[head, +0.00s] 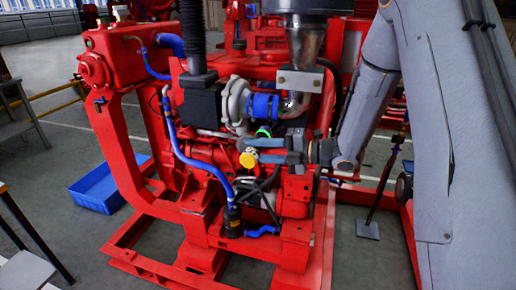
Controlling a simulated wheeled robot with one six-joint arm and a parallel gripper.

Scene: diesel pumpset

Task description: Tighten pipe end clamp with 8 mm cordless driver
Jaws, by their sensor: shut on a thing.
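My gripper (257,150) reaches in from the right, in front of the red engine. Its blue-grey fingers point left and are shut on the cordless driver (263,131), of which only a small green and dark part shows above the upper finger. The rest of the driver and its bit are hidden by the fingers or too small to tell. A thick blue hose sleeve (262,106) joins the silver turbo housing (237,103) to a metal pipe (301,96), just above the gripper. The pipe end clamp cannot be told apart at this size.
The red pumpset (127,165) fills the middle. A thin blue hose (190,160) and a yellow cap (249,158) lie close to the gripper. A blue crate (95,190) sits on the floor at left. Table edges show far left. My arm blocks the right side.

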